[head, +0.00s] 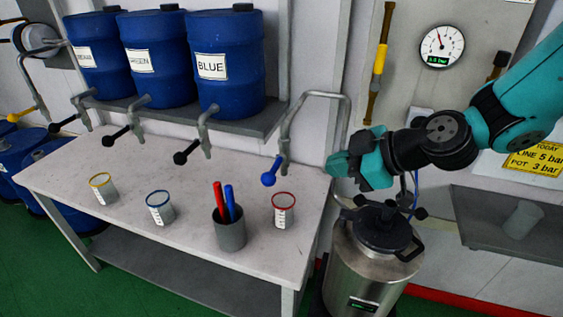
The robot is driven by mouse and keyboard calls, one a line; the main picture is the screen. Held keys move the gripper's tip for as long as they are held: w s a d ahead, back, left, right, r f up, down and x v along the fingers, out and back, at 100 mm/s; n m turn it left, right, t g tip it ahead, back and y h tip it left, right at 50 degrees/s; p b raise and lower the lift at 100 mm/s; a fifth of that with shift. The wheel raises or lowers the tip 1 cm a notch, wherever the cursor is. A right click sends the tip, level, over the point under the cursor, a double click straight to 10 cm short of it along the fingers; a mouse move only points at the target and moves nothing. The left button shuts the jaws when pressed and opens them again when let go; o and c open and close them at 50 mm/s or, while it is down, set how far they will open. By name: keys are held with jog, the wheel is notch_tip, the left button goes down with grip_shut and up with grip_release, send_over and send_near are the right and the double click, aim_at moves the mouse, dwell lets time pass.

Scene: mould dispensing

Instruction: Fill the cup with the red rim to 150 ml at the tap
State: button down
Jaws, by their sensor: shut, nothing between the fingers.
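The cup with the red rim (284,213) stands upright on the right end of the pale table, with dark level marks on its side. I cannot see its contents clearly. A tall bent grey tap pipe (316,95) stands behind it, and a lever with a blue ball (269,179) hangs just above and left of the cup. My gripper (335,165) is shut and empty, up and to the right of the cup, beside the tap pipe and apart from the cup.
A yellow-rimmed cup (102,190), a blue-rimmed cup (160,208) and a grey holder with red and blue sticks (230,233) share the table (150,255). Blue drums (228,85) with black-knobbed taps stand behind. A steel pot (370,265) stands below my gripper.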

aim_at(274, 179)
jog(key=shift+w, duration=0.2)
jog(key=shift+a, duration=0.1)
jog(key=p+x, duration=0.5)
jog(key=x, duration=0.7)
jog(key=shift+w+a, duration=0.25)
jog(key=shift+w+a+f+p, duration=0.25)
jog(key=shift+a+f+p, duration=0.05)
jog(key=shift+a+f, duration=0.15)
jog(key=shift+f+b, duration=0.2)
jog(key=shift+b, duration=0.15)
